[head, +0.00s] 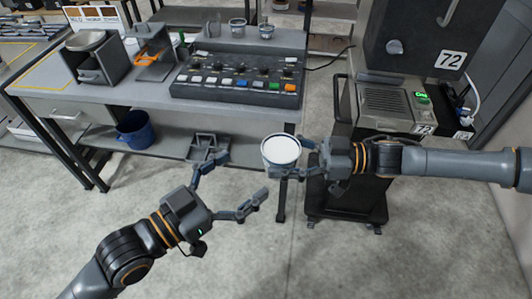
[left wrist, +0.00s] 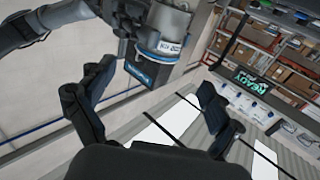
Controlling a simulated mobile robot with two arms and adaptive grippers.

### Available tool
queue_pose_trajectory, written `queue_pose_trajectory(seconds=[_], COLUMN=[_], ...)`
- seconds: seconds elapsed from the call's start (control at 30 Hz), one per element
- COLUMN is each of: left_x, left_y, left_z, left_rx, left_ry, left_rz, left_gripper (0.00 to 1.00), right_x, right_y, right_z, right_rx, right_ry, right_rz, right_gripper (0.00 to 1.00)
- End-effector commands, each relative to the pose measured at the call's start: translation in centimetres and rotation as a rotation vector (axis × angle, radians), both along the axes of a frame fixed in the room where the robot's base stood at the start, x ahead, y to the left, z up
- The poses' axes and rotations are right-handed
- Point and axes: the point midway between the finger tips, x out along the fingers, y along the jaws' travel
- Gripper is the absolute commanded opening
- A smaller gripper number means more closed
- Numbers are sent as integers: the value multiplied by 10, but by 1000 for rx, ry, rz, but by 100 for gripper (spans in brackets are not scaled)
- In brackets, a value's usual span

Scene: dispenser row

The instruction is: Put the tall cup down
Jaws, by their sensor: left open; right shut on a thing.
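The tall cup (head: 281,151) has a pale rim and looks white inside. It is in the middle of the head view, off the bench and above the floor in front of it. My right gripper (head: 306,158) is shut on its right side. In the left wrist view a cup with a blue band and a printed label (left wrist: 163,42) shows near the top, partly cut off. My left gripper (head: 230,182) is open and empty, to the lower left of the cup. Its two spread fingers also show in the left wrist view (left wrist: 150,100).
A grey bench (head: 150,93) stands ahead, with a panel of coloured buttons (head: 240,78), several small cups behind it and a holder (head: 97,57) at left. A blue bucket (head: 136,130) sits on the lower shelf. A machine marked 72 (head: 388,105) stands at right. The near floor is clear.

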Motion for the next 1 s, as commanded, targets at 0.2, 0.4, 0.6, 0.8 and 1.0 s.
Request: queue_pose_trajectory(seconds=[0.2, 0.4, 0.6, 0.8, 1.0], left_x=[25, 47, 59, 62, 62], left_y=[-32, -58, -73, -76, -76], left_z=[3, 2, 1, 0, 0], left_rx=[-5, -3, 0, 1, 1], left_ry=[-4, -3, -1, -2, -2], left_rz=[-1, -1, 0, -1, 0], left_gripper=[91, 91, 91, 91, 85], right_x=[0, 0, 0, 0, 0], right_y=[0, 0, 0, 0, 0], right_z=[1, 1, 1, 1, 1], right_rx=[1, 1, 1, 1, 1], right_ry=[-1, -1, -1, -1, -1], right_rz=[1, 1, 1, 1, 1], right_gripper=[21, 21, 21, 21, 21])
